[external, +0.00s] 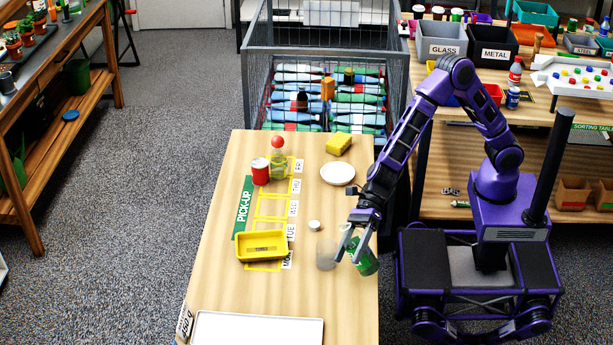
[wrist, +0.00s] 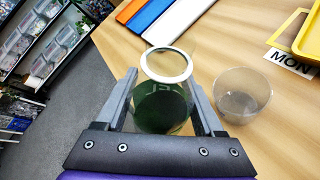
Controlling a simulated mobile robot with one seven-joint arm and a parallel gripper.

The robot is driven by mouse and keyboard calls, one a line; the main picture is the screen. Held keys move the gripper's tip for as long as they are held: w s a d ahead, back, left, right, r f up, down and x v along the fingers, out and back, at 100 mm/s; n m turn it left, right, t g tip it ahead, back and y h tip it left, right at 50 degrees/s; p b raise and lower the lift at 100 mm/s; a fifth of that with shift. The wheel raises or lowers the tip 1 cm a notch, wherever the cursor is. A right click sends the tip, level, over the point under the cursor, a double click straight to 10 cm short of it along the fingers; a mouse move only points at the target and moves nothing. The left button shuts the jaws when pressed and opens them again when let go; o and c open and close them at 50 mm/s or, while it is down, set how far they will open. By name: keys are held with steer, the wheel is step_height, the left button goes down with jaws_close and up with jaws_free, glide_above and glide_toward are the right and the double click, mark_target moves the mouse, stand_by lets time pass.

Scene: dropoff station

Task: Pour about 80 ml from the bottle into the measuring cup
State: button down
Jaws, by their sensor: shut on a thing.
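My gripper (external: 351,246) is shut on a green bottle (external: 366,264) near the right edge of the wooden table. In the wrist view the bottle (wrist: 160,108) sits between the two fingers of my gripper (wrist: 161,82), its open mouth ringed in white. The bottle looks tilted in the external view. The clear measuring cup (external: 326,257) stands upright on the table, just left of the bottle. It also shows in the wrist view (wrist: 242,98), right of the bottle and apart from it. No liquid is clearly visible in the cup, and no stream shows.
A small white cap (external: 314,225) lies behind the cup. A yellow tray (external: 262,246) is to the left, a white tray (external: 258,333) in front.

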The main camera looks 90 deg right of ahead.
steer(key=shift+w+d+r+m, duration=0.1)
steer(key=shift+w+r+m, duration=0.15)
steer(key=shift+r+m, duration=0.05)
steer(key=shift+s+f+m+g+y, duration=0.2)
steer(key=shift+f+m+g+y, duration=0.15)
steer(key=shift+m+g, duration=0.3)
steer(key=shift+s+a+f+m+g+y+p, duration=0.2)
steer(key=shift+f+m+g, duration=0.15)
steer(key=shift+f, duration=0.2)
steer(key=shift+s+a+f+m+g+y+p, duration=0.1)
steer(key=shift+s+f+m+g+p, duration=0.15)
steer(key=shift+f, duration=0.3)
steer(key=shift+s+f+m+g+p, duration=0.15)
steer(key=shift+f+m+g+p, duration=0.2)
steer(key=shift+m+p, duration=0.1)
steer(key=shift+s+a+m+g+y+p, duration=0.15)
steer(key=shift+m+g+y+p, duration=0.2)
steer(key=shift+m+y, duration=0.2)
steer(key=shift+r+p, duration=0.35)
steer(key=shift+p, duration=0.9)
steer(key=shift+w+r+m+p, duration=0.25)
steer(key=shift+m+p, duration=0.2)
steer(key=shift+p, duration=0.4)
steer(key=shift+r+m+g+y+p, duration=0.4)
steer(key=shift+g+p, duration=0.05)
steer(key=shift+p, duration=1.15)
